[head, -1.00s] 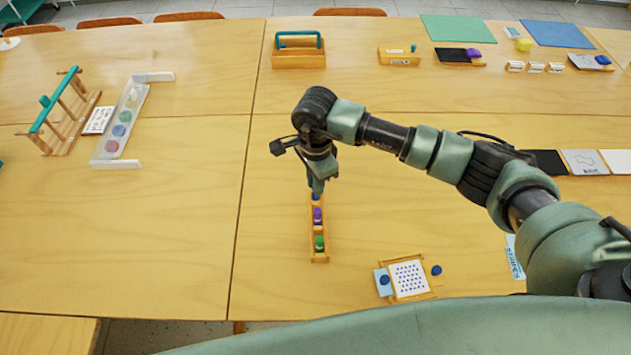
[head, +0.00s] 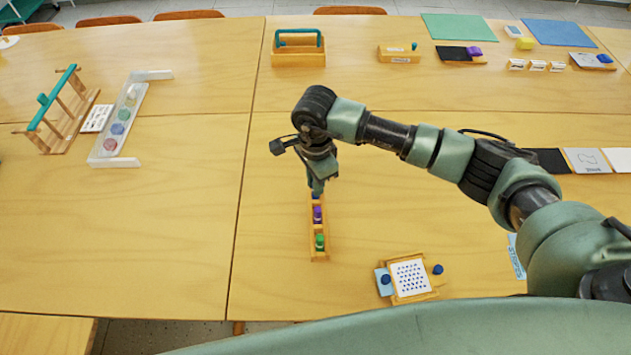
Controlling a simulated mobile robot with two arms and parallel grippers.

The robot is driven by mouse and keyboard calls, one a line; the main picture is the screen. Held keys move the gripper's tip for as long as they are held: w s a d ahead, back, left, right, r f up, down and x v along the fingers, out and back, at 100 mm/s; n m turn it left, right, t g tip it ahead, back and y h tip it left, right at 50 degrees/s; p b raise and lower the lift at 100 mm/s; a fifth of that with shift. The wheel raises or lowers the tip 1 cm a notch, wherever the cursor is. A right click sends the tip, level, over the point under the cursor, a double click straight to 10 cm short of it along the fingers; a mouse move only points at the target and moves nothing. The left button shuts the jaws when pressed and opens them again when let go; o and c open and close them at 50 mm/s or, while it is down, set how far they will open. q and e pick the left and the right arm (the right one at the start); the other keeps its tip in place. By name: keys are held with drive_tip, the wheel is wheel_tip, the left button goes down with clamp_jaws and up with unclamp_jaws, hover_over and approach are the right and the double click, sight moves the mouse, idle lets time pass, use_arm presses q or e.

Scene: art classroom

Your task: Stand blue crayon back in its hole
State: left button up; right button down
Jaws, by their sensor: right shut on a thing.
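A narrow wooden crayon holder (head: 319,256) stands on the table in front of me, with a purple crayon (head: 317,214) and a green crayon (head: 320,241) upright in it. My right gripper (head: 316,187) points down over the holder's far end. It is shut on the blue crayon (head: 315,196), of which only a small blue part shows just below the fingers. The gripper hides the far end, so I cannot tell how deep the crayon sits in its hole. My left gripper is not in view.
A card tray (head: 410,281) with blue knobs lies at the near right. A wooden rack (head: 60,115) and a paint tray (head: 120,125) stand at the left. A wooden box with a teal handle (head: 298,55) stands at the back. The table left of the holder is clear.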

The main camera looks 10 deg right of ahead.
drive_tip(key=shift+f+b, duration=0.35)
drive_tip(key=shift+b, duration=0.15)
idle(0.6)
drive_tip(key=c, duration=1.3)
unclamp_jaws()
drive_tip(key=shift+o, duration=1.1)
drive_tip(key=shift+r+p, duration=1.3)
drive_tip(key=shift+r, duration=1.75)
